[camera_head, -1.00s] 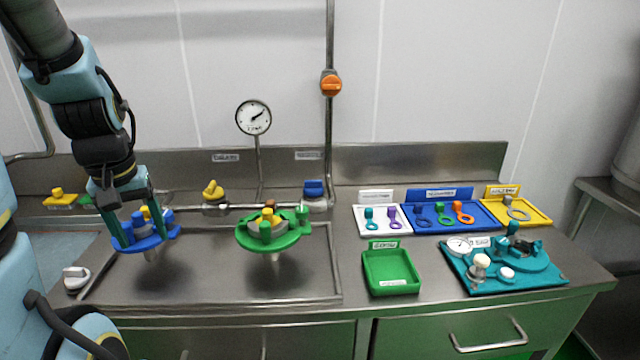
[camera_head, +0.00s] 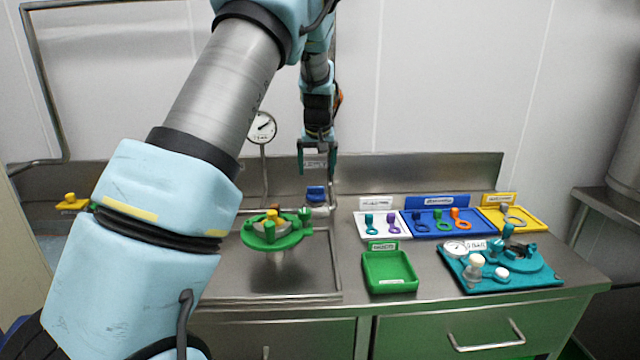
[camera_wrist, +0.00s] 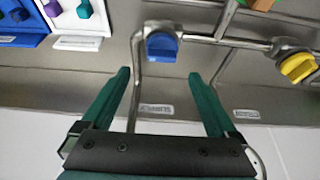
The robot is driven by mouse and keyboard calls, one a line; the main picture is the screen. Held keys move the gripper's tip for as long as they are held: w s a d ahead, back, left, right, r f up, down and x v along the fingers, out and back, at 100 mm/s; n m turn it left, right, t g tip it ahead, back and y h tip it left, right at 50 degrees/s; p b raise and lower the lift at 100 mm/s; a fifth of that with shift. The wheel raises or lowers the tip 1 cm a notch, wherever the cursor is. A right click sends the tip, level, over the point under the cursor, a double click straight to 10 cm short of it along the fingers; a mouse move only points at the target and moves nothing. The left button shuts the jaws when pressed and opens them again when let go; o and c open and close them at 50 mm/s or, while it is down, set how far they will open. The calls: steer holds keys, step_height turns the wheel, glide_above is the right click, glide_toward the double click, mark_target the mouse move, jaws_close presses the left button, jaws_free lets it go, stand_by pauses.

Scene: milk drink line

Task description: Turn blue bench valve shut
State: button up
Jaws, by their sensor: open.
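The blue bench valve (camera_head: 316,194) sits on the pipe at the back of the bench. Its blue handle also shows in the wrist view (camera_wrist: 162,46), beyond the fingertips and between their lines. My gripper (camera_head: 318,170) is open and empty, above the blue valve in the head view. Its two green fingers (camera_wrist: 165,78) are spread apart in the wrist view and do not touch the valve. A yellow valve (camera_wrist: 298,67) is on the same pipe, to the right in the wrist view.
A green round fixture (camera_head: 270,240) stands on the sunken bench area. A green tray (camera_head: 390,284), a blue tray (camera_head: 490,228) and a teal board (camera_head: 480,284) lie to the right. The steel backsplash (camera_head: 430,170) rises behind the bench. My arm hides the left part.

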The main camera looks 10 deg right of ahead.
mark_target(316, 187)
steer(key=p+x, duration=0.2)
steer(key=x, duration=0.5)
steer(key=shift+w+a+f, duration=0.1)
steer(key=shift+a+f, duration=0.05)
steer(key=shift+f, duration=0.05)
steer(key=c, duration=1.4)
